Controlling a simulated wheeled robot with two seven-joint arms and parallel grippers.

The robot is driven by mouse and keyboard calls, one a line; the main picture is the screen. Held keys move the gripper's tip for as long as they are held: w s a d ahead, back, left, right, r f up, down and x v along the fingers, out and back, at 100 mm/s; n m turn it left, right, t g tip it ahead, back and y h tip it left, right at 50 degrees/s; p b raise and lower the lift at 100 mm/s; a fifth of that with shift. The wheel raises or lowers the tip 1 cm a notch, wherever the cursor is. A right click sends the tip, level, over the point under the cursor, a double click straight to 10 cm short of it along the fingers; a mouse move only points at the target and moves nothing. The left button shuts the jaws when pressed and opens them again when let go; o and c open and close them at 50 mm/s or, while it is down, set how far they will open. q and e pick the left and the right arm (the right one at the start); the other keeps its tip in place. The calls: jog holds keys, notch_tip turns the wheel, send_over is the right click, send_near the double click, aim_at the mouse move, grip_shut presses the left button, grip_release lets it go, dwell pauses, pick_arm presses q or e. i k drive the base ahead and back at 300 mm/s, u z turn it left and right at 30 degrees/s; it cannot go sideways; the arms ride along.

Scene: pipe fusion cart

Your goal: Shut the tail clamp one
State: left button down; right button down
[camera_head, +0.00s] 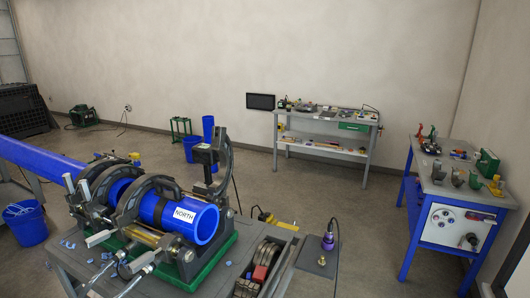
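A pipe fusion machine stands on the cart (215,285) at the lower left. A blue pipe (205,222) marked NORTH lies in its lower jaws. Two dark clamp rings, a nearer one (128,200) and a farther one (84,190), arch over the pipe. Another dark clamp half (226,160) stands swung up behind the pipe's near end, clear of it. No label shows which clamp is tail clamp one. Metal clamp levers (132,283) stick out toward the front left. Neither of my grippers shows in the view.
A long blue pipe (35,158) runs in from the left. A blue bucket (25,225) stands on the floor there. The cart's right side holds a tool tray (262,268) and a purple-topped device (328,240). A grey workbench (325,148) and a blue-legged table (455,200) stand beyond open floor.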

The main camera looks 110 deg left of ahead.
aim_at(221, 142)
jog(key=i, duration=0.8)
jog(key=u, duration=2.5)
jog(key=i, duration=2.2)
jog(key=u, duration=2.7)
